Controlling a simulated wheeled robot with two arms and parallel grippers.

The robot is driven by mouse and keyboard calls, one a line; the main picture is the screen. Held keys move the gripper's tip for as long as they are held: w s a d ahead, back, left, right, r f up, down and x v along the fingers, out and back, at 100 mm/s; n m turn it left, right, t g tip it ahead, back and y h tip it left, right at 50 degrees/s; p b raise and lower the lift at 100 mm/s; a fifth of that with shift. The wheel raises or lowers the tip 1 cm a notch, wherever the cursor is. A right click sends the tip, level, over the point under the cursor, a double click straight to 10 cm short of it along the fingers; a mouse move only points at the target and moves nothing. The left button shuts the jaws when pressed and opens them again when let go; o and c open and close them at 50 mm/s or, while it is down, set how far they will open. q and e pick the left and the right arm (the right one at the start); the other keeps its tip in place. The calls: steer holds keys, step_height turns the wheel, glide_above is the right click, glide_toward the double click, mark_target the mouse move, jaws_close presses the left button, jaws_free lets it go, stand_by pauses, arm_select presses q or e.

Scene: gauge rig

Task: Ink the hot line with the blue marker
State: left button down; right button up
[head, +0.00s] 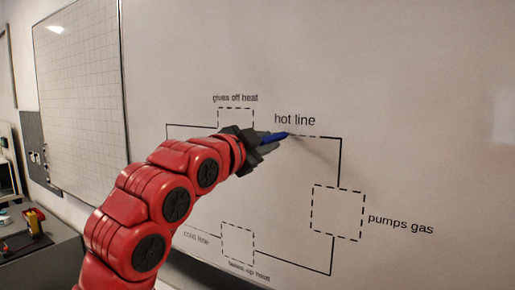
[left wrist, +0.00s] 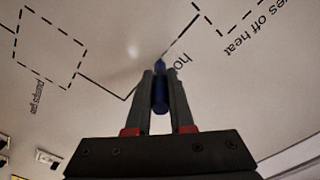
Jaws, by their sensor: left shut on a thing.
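The blue marker (head: 276,138) is held in my left gripper (head: 265,142), with its tip pointing right at the whiteboard, on or very near the hot line (head: 315,136). In the left wrist view the marker (left wrist: 160,95) sits between the two fingers of my left gripper (left wrist: 160,80), tip toward the board. I cannot tell whether the tip touches. My right gripper is not in view.
The whiteboard (head: 430,110) carries a loop diagram with dashed boxes, including the "pumps gas" box (head: 337,212) at right. A gridded board (head: 80,95) hangs at left. A dark table (head: 45,265) with a small red and yellow item (head: 33,222) stands at lower left.

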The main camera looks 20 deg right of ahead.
arm_select(q)
steer(key=shift+s+d+b, duration=1.8)
steer(key=shift+s+d, duration=0.95)
steer(key=shift+s, duration=0.55)
steer(key=w+a, duration=0.1)
steer(key=w, duration=0.1)
steer(key=w+a+p, duration=0.1)
steer(key=w+a, duration=0.1)
steer(key=w+a+p, duration=0.1)
steer(key=shift+w+a, duration=0.3)
steer(key=shift+w, duration=0.1)
steer(key=w+a+p, duration=0.3)
steer(key=w+a, duration=0.1)
steer(key=w, duration=0.1)
steer(key=shift+w, duration=0.2)
